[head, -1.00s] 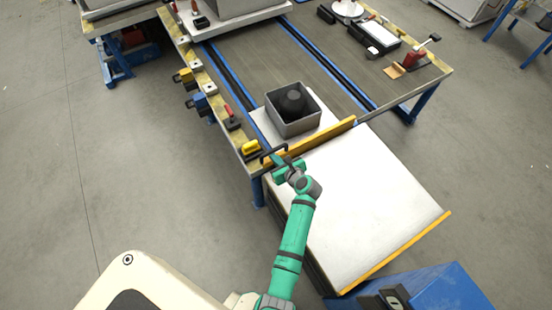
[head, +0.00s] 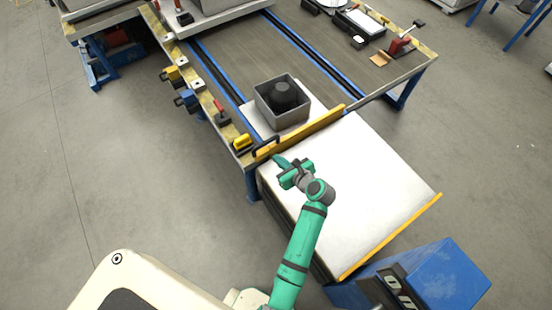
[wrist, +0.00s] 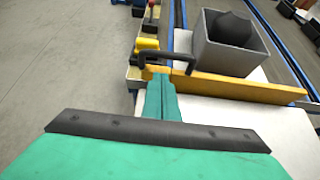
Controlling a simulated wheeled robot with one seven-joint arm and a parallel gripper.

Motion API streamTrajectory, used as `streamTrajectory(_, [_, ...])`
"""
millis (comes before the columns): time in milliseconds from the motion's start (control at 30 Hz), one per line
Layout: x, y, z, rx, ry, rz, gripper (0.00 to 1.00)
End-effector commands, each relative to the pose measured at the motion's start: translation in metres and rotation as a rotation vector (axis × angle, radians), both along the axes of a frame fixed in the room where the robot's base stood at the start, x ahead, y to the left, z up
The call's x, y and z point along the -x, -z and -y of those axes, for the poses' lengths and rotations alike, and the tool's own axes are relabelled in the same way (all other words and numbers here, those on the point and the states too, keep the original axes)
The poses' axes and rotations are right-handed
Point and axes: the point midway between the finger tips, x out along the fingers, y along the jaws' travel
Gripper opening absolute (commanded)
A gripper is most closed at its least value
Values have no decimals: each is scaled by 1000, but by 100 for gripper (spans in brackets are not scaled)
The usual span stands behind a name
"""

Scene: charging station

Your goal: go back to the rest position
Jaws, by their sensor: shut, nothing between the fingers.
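A grey open box (head: 283,101) with a dark round object (head: 285,94) inside stands beyond the yellow rail (head: 310,130). The white platform top (head: 350,190) is clear. A blue box (head: 440,280) stands at the lower right. Open floor (head: 120,180) lies to the left.

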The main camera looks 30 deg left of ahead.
Motion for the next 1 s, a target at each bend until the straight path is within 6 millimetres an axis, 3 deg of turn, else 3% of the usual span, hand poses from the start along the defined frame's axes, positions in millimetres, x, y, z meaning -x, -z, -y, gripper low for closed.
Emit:
streamTrajectory(433, [1, 2, -1, 4, -2, 1, 0])
streamTrajectory(567, [11, 12, 10, 48, 3, 48, 0])
streamTrajectory(800, [58, 48, 68, 328, -2, 316, 0])
streamTrajectory(1000, [109, 56, 117, 633, -63, 559, 0])
